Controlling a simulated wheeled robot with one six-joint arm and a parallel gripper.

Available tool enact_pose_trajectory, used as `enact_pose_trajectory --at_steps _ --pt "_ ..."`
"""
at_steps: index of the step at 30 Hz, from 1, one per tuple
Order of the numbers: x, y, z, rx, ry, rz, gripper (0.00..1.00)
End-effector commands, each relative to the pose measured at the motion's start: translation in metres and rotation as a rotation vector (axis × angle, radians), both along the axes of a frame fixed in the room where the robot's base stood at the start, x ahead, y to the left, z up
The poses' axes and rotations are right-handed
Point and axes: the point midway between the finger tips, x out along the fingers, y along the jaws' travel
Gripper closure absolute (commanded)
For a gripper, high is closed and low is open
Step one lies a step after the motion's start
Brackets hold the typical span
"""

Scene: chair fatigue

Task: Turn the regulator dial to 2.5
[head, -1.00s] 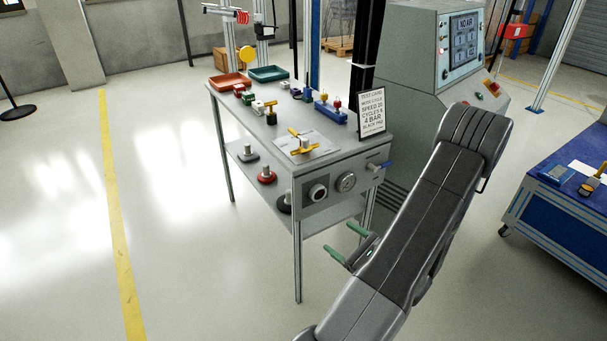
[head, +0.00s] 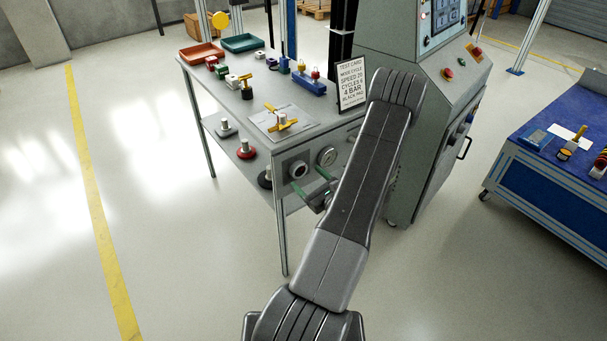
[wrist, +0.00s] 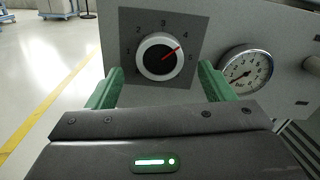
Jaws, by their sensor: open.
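The regulator dial (wrist: 158,57) is a white-rimmed round knob with a dark face on a grey square plate marked with numbers. The dial also shows on the front of the grey bench in the head view (head: 298,169). My gripper (wrist: 160,80) is open and empty, its green fingers spread wide to either side below the dial. It faces the dial with a gap that I cannot judge exactly. In the head view my gripper (head: 312,182) is just in front of the bench panel.
A round pressure gauge (wrist: 246,70) sits right of the dial, close to my right finger. A knob (wrist: 312,64) is at the panel's right. The bench top (head: 238,118) holds small parts, trays and a test card (head: 351,86). Floor left of the bench is clear.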

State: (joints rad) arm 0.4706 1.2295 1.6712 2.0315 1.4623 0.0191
Motion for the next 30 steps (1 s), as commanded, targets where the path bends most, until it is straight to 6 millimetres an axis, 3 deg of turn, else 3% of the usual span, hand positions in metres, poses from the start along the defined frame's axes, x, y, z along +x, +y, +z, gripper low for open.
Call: enact_pose_trajectory --at_steps 7,17,24,30 --pt "0.022 0.016 0.0 0.0 0.0 0.001 0.25" --pt "0.025 0.019 0.0 0.001 0.001 0.0 0.25" --pt "0.025 0.018 0.0 0.001 0.001 0.0 0.68" --pt "0.025 0.018 -0.001 -0.005 -0.003 0.001 0.69"
